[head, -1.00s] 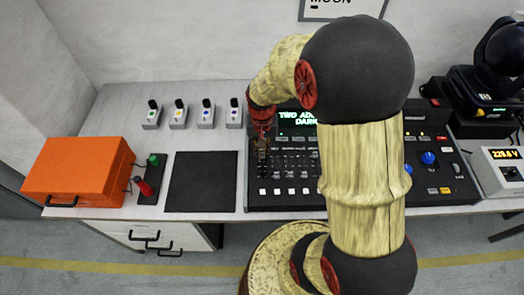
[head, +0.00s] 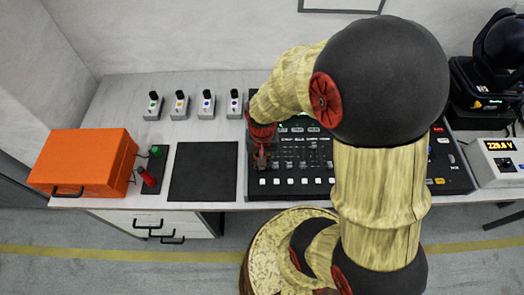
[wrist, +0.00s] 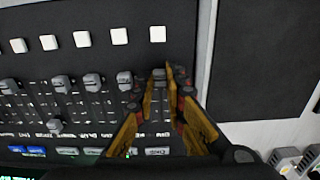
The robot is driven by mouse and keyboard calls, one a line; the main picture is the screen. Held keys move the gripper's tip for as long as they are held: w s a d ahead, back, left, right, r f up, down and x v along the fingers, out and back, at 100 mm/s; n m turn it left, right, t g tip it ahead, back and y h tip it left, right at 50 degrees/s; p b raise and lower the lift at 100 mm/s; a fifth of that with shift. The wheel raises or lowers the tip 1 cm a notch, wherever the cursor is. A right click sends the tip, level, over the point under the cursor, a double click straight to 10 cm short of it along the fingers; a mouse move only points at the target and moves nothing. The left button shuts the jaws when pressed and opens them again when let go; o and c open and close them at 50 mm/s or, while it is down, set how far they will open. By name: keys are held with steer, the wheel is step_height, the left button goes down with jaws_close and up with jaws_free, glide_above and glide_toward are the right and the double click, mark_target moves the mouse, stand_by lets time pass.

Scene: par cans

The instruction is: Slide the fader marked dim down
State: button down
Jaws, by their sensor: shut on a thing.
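My gripper (head: 262,164) is over the left end of the black mixing console (head: 318,187). In the wrist view my gripper (wrist: 160,75) is shut on a grey fader cap (wrist: 159,75), the end one of its row, beside the console's edge. The cap lies near the white-button end of its slot, below a white button (wrist: 157,34). Its label is hidden or too small to read, so I cannot confirm the word dim. In the head view my gripper and arm hide this fader.
Neighbouring fader caps (wrist: 93,81) stand close by on one side. A black mat (head: 203,172) lies beside the console. An orange case (head: 82,160), a red-and-green lever unit (head: 152,172) and several small switch boxes (head: 206,108) are on the table.

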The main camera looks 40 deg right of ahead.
steer(key=shift+s, duration=0.1)
steer(key=c, duration=1.8)
jaws_free()
step_height(320, 180, up, 12)
steer(key=s+a+r+n+t, duration=0.2)
steer(key=a+r+n, duration=0.1)
steer(key=r, duration=0.5)
steer(key=s+a+r+n+t, duration=0.3)
steer(key=a+r, duration=0.1)
steer(key=r, duration=0.4)
steer(key=shift+a+n+t, duration=0.2)
steer(key=shift+n+t, duration=0.1)
steer(key=shift+n, duration=0.1)
